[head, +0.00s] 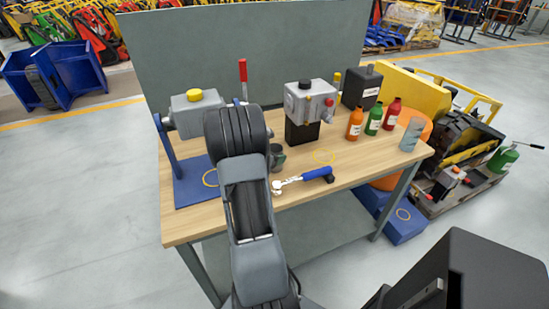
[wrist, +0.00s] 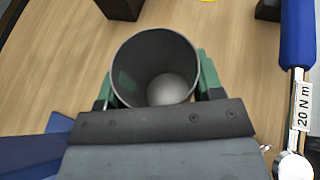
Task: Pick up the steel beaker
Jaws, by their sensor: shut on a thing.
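The steel beaker (wrist: 153,55) is a grey, open-topped cup. In the wrist view I look down into it, and it is empty. My gripper (wrist: 157,82) is shut on it, with one green-padded finger on each side of its wall. In the head view the beaker (head: 277,154) shows just right of my arm, which hides part of it and most of the gripper. I cannot tell whether its base touches the wooden bench (head: 338,172).
A blue-handled torque wrench (head: 305,179) lies close on the right. A grey machine on a black block (head: 303,133) stands behind. Orange (head: 354,124), green (head: 374,120) and red (head: 392,114) bottles and a blue-grey cylinder (head: 411,135) stand right. A blue-based fixture (head: 190,182) is left.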

